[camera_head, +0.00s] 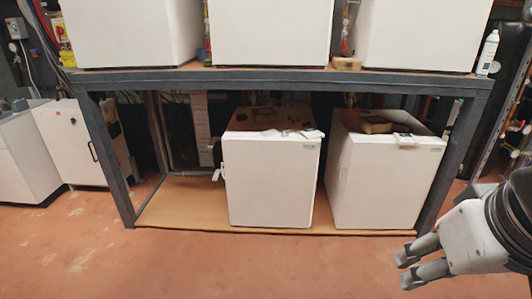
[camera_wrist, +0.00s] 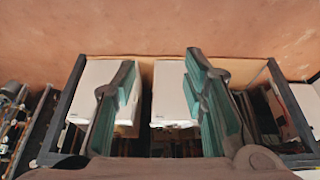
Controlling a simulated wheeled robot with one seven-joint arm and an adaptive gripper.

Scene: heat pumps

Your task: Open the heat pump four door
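White box-shaped heat pumps stand on a dark metal rack. On the lower shelf are a middle unit (camera_head: 270,180) with a light handle or latch (camera_head: 218,174) at its left edge, and a right unit (camera_head: 385,180). Their front doors look shut. I see no number telling which is heat pump four. My gripper (camera_head: 404,269) is at the lower right of the head view, in front of the rack and apart from the units. In the wrist view my gripper (camera_wrist: 158,80) has its fingers wide apart with nothing between; the two lower units show beyond, upside down.
The rack's top shelf (camera_head: 280,82) carries three more white units. Rack posts (camera_head: 108,160) stand at both sides. A white cabinet (camera_head: 75,145) is at the left and a bottle (camera_head: 487,52) at the upper right. The reddish floor (camera_head: 200,268) in front is clear.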

